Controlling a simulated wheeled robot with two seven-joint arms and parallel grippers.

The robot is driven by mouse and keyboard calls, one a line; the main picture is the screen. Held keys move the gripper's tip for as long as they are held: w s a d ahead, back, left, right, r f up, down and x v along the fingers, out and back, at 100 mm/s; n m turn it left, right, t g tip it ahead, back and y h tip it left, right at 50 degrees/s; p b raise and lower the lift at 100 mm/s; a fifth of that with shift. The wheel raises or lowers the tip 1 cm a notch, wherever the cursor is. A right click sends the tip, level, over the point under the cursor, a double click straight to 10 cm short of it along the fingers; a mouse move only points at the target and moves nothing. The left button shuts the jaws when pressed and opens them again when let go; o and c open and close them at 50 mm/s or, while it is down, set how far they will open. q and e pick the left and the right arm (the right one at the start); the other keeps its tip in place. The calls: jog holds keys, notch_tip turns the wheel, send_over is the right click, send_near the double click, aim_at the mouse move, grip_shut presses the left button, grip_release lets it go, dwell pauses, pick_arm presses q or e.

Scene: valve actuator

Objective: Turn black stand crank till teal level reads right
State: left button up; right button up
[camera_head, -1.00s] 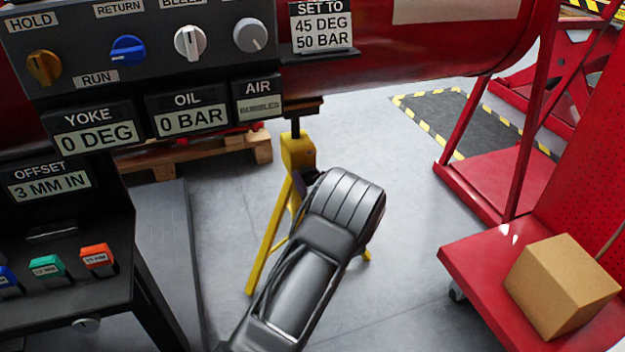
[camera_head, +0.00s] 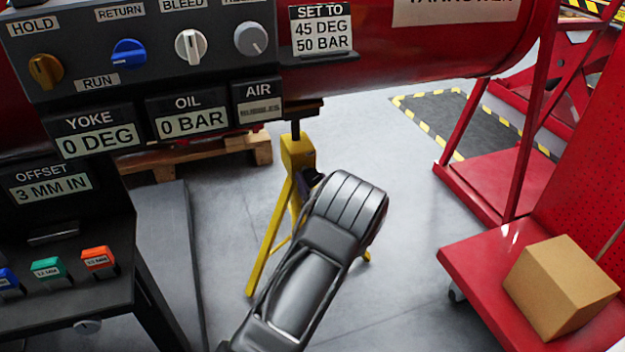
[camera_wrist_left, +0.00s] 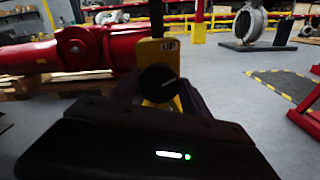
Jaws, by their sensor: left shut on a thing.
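The yellow stand (camera_head: 297,152) stands on the floor under the red cylinder. My left gripper (camera_wrist_left: 160,90) is shut on the knob, one finger on each side. In the head view my left wrist hides most of the crank and part of the stand's legs. I cannot make out a teal level on the stand. The offset display (camera_head: 53,187) reads 3 MM IN. My right gripper is out of view.
A control panel (camera_head: 75,60) with several knobs hangs at upper left; its displays read 0 DEG and 0 BAR. A black bench (camera_head: 60,310) with blue, teal and orange blocks is at lower left. A red cart (camera_head: 480,265) carries a cardboard box (camera_head: 562,292). Grey floor lies between.

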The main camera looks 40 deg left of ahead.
pick_arm(q)
jog(key=shift+r+m+p, duration=0.15)
jog(key=shift+m+p, duration=0.25)
jog(key=shift+p, duration=0.15)
jog(key=m+p, duration=0.4)
jog(key=p, duration=0.1)
jog(key=shift+w+d+m, duration=0.1)
jog(key=shift+m, duration=0.3)
jog(key=m+p, duration=0.1)
jog(key=m, duration=0.1)
jog(key=shift+m+p, duration=0.3)
jog(key=shift+p, duration=0.1)
jog(key=shift+f+m+p, duration=0.2)
jog(key=shift+m+p, duration=0.15)
jog(key=shift+m, duration=0.45)
jog(key=shift+f+m+p, duration=0.15)
jog(key=shift+m+p, duration=0.15)
jog(key=shift+m, duration=0.5)
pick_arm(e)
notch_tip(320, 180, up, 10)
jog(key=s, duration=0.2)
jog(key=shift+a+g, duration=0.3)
pick_arm(q)
jog(key=o, duration=1.4)
